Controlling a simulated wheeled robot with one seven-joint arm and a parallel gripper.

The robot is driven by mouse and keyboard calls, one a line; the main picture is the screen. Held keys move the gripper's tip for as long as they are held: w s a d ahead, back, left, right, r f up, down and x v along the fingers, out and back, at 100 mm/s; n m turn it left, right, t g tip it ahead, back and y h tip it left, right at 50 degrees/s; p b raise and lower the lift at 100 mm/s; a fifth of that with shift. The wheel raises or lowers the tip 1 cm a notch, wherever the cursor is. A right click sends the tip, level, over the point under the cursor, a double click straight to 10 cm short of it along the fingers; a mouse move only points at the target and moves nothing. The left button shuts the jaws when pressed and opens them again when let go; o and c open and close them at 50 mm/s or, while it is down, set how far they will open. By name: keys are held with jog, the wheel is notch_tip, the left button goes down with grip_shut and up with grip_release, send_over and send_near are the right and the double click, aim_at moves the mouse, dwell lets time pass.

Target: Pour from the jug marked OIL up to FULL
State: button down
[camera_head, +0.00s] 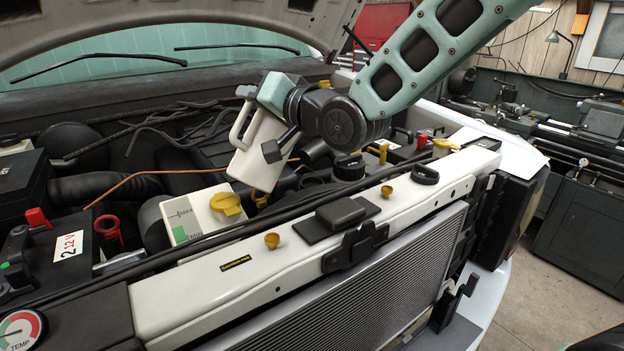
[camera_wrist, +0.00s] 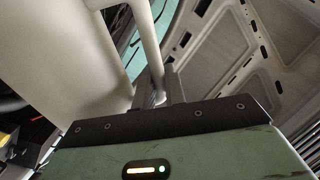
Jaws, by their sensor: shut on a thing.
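No OIL mark shows on the visible sides. No FULL mark is readable. I cannot make out any liquid leaving the jug; its mouth is not clear.
A white reservoir (camera_head: 190,218) with a green patch and yellow cap (camera_head: 227,204) stands below left of the jug. A thin orange line (camera_head: 150,176) crosses the bay. A black cap (camera_head: 348,166) lies to the right. The white crossmember (camera_head: 200,298) and radiator (camera_head: 390,275) are in front; the raised hood (camera_head: 200,14) is above.

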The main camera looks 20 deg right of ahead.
jog(key=shift+w+d+r+m+p, duration=0.2)
jog(key=shift+d+r+m+p, duration=0.15)
jog(key=shift+p, duration=0.35)
jog(key=shift+w+d+m+p, duration=0.3)
jog(key=shift+d+m+p, duration=0.1)
jog(key=shift+m+p, duration=0.6)
jog(key=shift+w+d+m+p, duration=0.25)
jog(key=shift+d+m+p, duration=0.15)
jog(key=shift+m+p, duration=0.5)
dwell(3.6)
jog(key=shift+w+d+f+p, duration=0.15)
jog(key=shift+d+f+p, duration=0.05)
jog(key=shift+f+p, duration=0.1)
dwell(1.5)
